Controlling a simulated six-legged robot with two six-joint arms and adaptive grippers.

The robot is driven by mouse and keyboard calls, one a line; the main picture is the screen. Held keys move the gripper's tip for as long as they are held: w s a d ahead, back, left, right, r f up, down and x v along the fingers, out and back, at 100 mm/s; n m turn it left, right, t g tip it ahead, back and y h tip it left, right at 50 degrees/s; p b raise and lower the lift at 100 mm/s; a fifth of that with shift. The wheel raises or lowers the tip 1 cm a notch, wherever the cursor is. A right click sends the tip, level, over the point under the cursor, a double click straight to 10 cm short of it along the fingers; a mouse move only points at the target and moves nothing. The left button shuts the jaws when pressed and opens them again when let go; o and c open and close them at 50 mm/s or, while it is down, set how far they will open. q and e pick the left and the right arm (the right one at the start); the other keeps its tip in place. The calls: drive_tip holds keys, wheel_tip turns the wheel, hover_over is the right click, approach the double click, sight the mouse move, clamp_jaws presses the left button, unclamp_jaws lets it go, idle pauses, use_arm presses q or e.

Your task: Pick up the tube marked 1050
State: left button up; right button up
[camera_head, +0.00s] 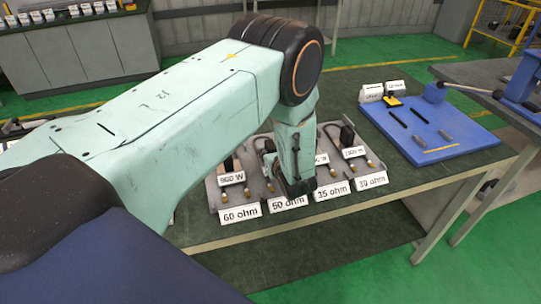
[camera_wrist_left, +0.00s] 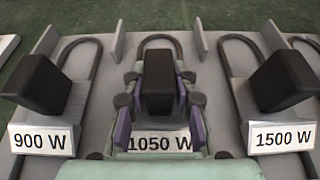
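In the left wrist view the heating tube marked 1050 W (camera_wrist_left: 158,80) stands in the middle. It has a black block in front, a grey U-shaped tube behind and a white label (camera_wrist_left: 160,143) below. My left gripper (camera_wrist_left: 160,84) is open, its green and purple fingers on either side of the black block. I cannot tell whether the pads touch it. In the head view my left gripper (camera_head: 300,188) points down over the rack by the 50 ohm label (camera_head: 288,204), and my arm hides the tube there. My right gripper is not in view.
The 900 W tube (camera_wrist_left: 38,85) stands to the left and the 1500 W tube (camera_wrist_left: 284,82) to the right, with upright plates between. The rack also bears a 60 ohm label (camera_head: 241,213). A blue board (camera_head: 440,125) with small parts lies right on the table.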

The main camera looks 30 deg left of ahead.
use_arm(q)
drive_tip(key=shift+s+r, duration=0.1)
clamp_jaws()
drive_tip(key=shift+r, duration=0.1)
